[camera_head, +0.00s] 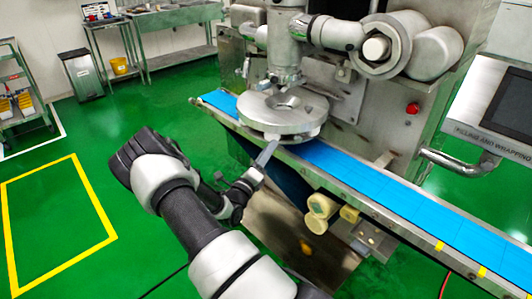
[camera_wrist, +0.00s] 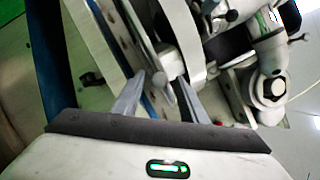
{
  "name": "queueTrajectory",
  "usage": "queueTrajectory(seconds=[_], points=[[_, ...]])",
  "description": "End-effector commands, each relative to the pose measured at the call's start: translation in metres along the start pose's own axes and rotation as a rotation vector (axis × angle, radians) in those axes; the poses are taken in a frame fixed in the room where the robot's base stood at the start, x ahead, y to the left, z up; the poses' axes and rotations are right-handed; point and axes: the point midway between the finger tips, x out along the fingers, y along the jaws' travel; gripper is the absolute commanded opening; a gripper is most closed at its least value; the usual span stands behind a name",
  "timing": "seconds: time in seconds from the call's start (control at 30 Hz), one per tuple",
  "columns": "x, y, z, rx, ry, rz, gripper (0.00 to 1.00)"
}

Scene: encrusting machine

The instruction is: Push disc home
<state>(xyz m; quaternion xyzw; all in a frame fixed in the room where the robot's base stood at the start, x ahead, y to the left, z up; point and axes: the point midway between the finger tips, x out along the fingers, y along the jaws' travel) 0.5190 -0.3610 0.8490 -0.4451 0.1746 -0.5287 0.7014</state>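The metal disc (camera_head: 283,111) is a round, flat, grey plate under the machine's vertical head, above the blue belt, in the head view. Its far side is partly hidden by the head's column. My gripper (camera_head: 267,151) is just below and in front of its near rim; I cannot tell whether they touch. In the wrist view my gripper (camera_wrist: 161,76) has its two grey fingers apart, with a small pale knob (camera_wrist: 159,80) showing between them. Gaps show beside the knob, so it does not look gripped. A pale curved edge (camera_wrist: 187,38) beyond the fingers may be the disc.
The blue conveyor belt (camera_head: 400,206) runs from under the disc to the lower right. Beige round knobs (camera_head: 319,212) stick out below its frame. A control panel (camera_head: 497,105) is at right. Open green floor (camera_head: 150,240) lies to the left.

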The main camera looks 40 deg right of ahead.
Motion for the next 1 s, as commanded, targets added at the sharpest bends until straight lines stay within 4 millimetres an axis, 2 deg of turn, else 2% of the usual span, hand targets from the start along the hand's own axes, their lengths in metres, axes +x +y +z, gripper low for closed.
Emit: queueTrajectory(seconds=[0.23, 0.37, 0.47, 0.8, 1.0], points=[[-0.003, 0.001, 0.001, 0.0, -0.001, 0.002, 0.39], [-0.015, 0.001, 0.001, 0.0, -0.001, 0.004, 0.39], [-0.033, 0.0, 0.002, -0.001, -0.003, 0.004, 0.39], [-0.117, 0.0, 0.002, -0.001, -0.004, 0.005, 0.39], [-0.155, 0.0, 0.001, -0.001, -0.002, 0.002, 0.39]])
